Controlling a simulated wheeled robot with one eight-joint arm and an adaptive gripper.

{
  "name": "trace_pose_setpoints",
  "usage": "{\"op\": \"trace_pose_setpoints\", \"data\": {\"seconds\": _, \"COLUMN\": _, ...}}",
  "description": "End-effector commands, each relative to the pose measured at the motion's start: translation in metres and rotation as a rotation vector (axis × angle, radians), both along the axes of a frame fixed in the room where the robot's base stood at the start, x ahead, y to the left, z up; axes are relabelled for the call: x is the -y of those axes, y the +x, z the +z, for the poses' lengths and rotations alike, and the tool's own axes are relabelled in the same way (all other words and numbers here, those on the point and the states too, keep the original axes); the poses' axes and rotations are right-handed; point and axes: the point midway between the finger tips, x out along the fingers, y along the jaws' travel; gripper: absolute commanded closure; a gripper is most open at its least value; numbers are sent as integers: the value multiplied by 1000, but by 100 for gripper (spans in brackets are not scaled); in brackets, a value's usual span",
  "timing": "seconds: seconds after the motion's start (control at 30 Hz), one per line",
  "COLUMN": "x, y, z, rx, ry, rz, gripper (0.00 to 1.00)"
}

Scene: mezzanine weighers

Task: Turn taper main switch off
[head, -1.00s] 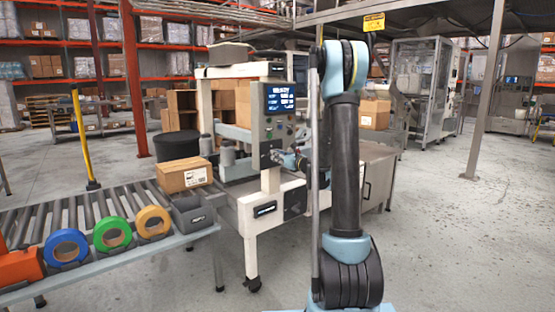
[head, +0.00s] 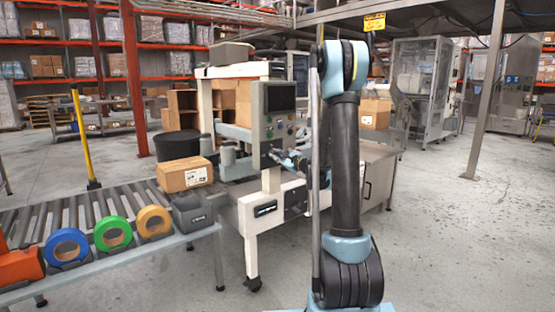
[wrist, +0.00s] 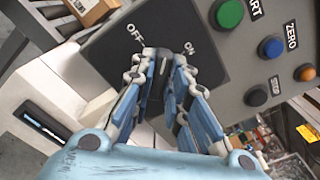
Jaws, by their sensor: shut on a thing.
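The taper is a white and grey machine with a control panel (head: 257,130). Its screen (head: 281,97) is dark. In the wrist view, a black switch plate (wrist: 112,58) carries the words OFF at upper left and ON at upper right. My gripper (wrist: 164,56) is closed around the dark switch knob (wrist: 163,72) in the middle of this plate. The fingers hide most of the knob, so its exact angle is hard to tell. In the head view my gripper (head: 283,158) is at the lower part of the panel.
Green (wrist: 230,14), blue (wrist: 270,47), orange (wrist: 305,73) and black (wrist: 256,96) buttons sit right of the switch plate. A roller conveyor (head: 75,213) with a carton (head: 184,175) and tape rolls stands at left.

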Motion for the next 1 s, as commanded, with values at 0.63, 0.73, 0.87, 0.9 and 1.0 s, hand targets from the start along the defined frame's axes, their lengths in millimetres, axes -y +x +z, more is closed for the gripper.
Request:
{"op": "trace_pose_setpoints", "data": {"seconds": 0.63, "x": -3, "y": -4, "z": -4, "rx": 345, "ry": -478, "rz": 4, "gripper": 100}}
{"op": "trace_pose_setpoints", "data": {"seconds": 0.73, "x": -3, "y": -4, "z": -5, "rx": 386, "ry": -533, "rz": 5, "gripper": 100}}
{"op": "trace_pose_setpoints", "data": {"seconds": 0.87, "x": -3, "y": -4, "z": -5, "rx": 427, "ry": -592, "rz": 6, "gripper": 100}}
{"op": "trace_pose_setpoints", "data": {"seconds": 0.9, "x": -3, "y": -4, "z": -6, "rx": 438, "ry": -606, "rz": 6, "gripper": 100}}
{"op": "trace_pose_setpoints", "data": {"seconds": 1.0, "x": -3, "y": -4, "z": -6, "rx": 460, "ry": -635, "rz": 7, "gripper": 100}}
